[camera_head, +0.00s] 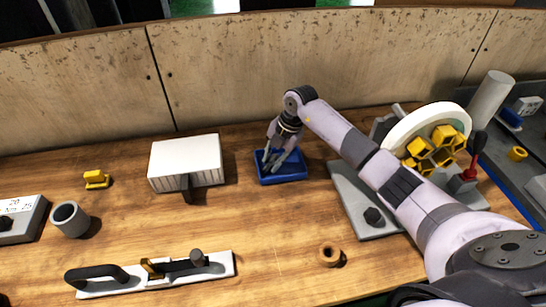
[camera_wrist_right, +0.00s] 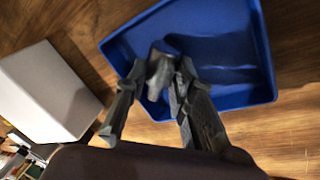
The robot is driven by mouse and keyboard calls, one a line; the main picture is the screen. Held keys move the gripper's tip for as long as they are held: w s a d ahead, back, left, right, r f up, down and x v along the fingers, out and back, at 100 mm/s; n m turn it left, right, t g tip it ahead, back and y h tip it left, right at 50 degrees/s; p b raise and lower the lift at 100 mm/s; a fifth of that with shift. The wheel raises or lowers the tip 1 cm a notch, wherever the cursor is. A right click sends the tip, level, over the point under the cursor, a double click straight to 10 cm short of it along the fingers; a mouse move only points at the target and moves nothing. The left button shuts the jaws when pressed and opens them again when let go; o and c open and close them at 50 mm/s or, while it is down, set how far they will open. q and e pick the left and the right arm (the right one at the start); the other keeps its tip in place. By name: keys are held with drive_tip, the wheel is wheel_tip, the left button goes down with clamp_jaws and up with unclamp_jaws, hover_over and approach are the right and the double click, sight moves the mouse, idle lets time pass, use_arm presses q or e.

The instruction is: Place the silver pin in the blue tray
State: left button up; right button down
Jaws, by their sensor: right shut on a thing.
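The blue tray (camera_head: 293,177) sits on the wooden table near its middle, and fills much of the right wrist view (camera_wrist_right: 215,40). My right gripper (camera_head: 273,164) reaches down over the tray, fingers pointing into it. In the right wrist view, my right gripper (camera_wrist_right: 158,100) is shut on the silver pin (camera_wrist_right: 160,72), a small grey metal piece between the fingertips. The pin lies over the tray's inside; whether it touches the tray floor I cannot tell. In the head view the pin is hidden by the fingers. My left gripper is not in view.
A white ribbed block (camera_head: 190,160) stands left of the tray. A grey plate with a machine and white wheel (camera_head: 413,125) is on the right. A brown ring (camera_head: 329,254) and a long white fixture with black handles (camera_head: 155,274) lie in front. A wooden panel (camera_head: 230,70) closes the back.

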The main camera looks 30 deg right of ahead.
drive_tip(key=shift+s+f+b, duration=0.3)
drive_tip(key=shift+f+b, duration=0.05)
drive_tip(key=shift+f, duration=0.2)
drive_tip(key=c, duration=1.6)
unclamp_jaws()
drive_tip(key=shift+s+f, duration=0.1)
drive_tip(key=shift+f, duration=0.05)
drive_tip(key=shift+c, duration=0.2)
drive_tip(key=shift+w+a, duration=0.1)
drive_tip(key=shift+w, duration=0.15)
drive_tip(key=shift+r, duration=0.3)
drive_tip(key=p+v, duration=1)
drive_tip(key=v, duration=0.3)
drive_tip(key=shift+w+p, duration=0.15)
drive_tip(key=shift+p, duration=0.15)
